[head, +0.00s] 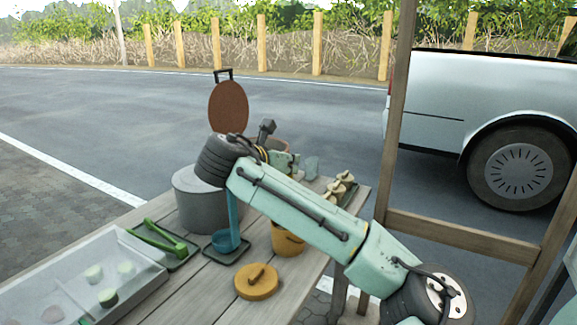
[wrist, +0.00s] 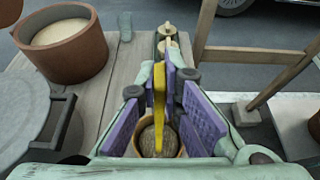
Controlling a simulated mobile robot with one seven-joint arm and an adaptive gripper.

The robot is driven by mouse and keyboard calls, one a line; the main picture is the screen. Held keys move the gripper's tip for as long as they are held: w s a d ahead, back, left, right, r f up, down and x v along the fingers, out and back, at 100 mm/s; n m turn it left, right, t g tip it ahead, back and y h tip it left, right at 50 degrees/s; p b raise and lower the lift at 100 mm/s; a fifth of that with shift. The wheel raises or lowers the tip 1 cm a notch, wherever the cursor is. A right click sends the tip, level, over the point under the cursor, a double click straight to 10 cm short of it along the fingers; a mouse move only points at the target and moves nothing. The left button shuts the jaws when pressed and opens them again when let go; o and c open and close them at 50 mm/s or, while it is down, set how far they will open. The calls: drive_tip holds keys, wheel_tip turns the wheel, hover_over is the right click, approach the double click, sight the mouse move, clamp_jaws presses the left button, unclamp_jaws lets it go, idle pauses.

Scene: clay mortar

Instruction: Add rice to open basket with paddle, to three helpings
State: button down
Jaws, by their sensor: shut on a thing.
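My gripper (wrist: 160,92), with purple pads, is shut on a yellow paddle (wrist: 159,82). In the head view my gripper (head: 288,162) is over the table behind the orange basket, and I cannot make out the paddle there. The orange basket (head: 288,243) stands open, with its round lid (head: 257,283) lying in front of it. In the wrist view a round yellow-rimmed opening, apparently the basket (wrist: 149,151), shows below the paddle; its brownish inside is partly hidden by the pads. A terracotta tub (wrist: 88,62) at upper left holds a pale, level mass that looks like rice.
A grey cylinder (head: 193,210) stands at the table's left, with an upright brown disc (head: 229,106) behind it. A blue ladle (head: 226,241), green tongs (head: 160,236), a pale tray (head: 140,285) and skewered pieces (head: 340,188) are around. A wooden frame (head: 460,237) stands at right.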

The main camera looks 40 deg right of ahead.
drive_tip(key=shift+r+p, duration=2.55)
drive_tip(key=shift+r, duration=1)
